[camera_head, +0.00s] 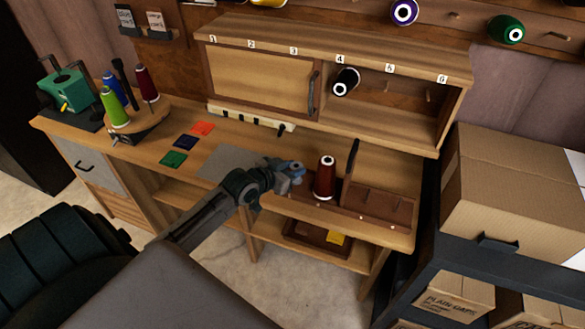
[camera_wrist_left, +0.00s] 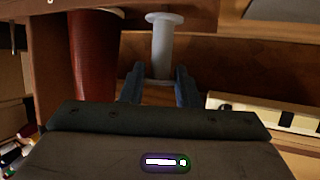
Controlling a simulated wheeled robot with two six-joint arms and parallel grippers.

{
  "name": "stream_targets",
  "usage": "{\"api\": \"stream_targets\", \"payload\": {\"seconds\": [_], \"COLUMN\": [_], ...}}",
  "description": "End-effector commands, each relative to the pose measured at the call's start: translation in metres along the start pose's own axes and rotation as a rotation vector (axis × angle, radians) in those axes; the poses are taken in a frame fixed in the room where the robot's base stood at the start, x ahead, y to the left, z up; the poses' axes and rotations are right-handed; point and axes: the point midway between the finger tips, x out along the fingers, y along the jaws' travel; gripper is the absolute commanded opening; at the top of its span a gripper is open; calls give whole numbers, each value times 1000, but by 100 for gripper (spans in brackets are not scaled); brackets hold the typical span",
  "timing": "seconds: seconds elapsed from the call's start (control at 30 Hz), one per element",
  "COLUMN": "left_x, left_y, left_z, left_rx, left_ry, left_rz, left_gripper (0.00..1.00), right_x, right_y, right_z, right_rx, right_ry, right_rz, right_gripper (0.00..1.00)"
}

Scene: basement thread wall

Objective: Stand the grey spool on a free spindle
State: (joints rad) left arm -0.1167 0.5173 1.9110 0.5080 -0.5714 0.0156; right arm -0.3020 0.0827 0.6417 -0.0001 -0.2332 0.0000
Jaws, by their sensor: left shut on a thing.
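The grey spool (camera_wrist_left: 163,48) is held between the fingers of my left gripper (camera_wrist_left: 160,88) in the left wrist view, its flanged end pointing away from the gripper. In the head view my left gripper (camera_head: 292,170) is above the bench, just left of the dark red spool (camera_head: 325,180); I cannot clearly make out the grey spool there. The dark red spool stands upright in a low wooden rack (camera_head: 385,222) at the bench's right end. Short pegs show in the rack right of its upright divider. My right gripper is not in view.
A shelf (camera_head: 335,42) with numbered places holds a black spool (camera_head: 345,82) under 4; pegs under 5 and 6 look bare. A round stand (camera_head: 145,120) with coloured spools is at left. Cardboard boxes (camera_head: 515,190) are at right. Coloured swatches (camera_head: 173,159) lie on the bench.

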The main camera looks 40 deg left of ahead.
Motion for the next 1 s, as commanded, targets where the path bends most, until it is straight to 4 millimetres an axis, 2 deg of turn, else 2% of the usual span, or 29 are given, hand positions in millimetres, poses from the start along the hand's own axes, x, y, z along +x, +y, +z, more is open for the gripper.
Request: {"api": "stream_targets", "payload": {"seconds": [0.47, 0.93, 0.97, 1.0], "left_x": [0, 2, 2, 2], "left_y": [0, 0, 0, 0], "left_z": [0, 6, 6, 5], "left_rx": [0, 0, 0, 0], "left_ry": [0, 0, 0, 0], "left_rz": [0, 0, 0, 0], "left_gripper": [8, 8, 33, 40], "right_x": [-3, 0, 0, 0], "right_y": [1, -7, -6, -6], "right_z": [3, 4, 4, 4], "right_rx": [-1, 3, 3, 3], "right_ry": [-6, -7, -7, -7], "right_rz": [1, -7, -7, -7], "right_gripper": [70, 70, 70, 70]}}
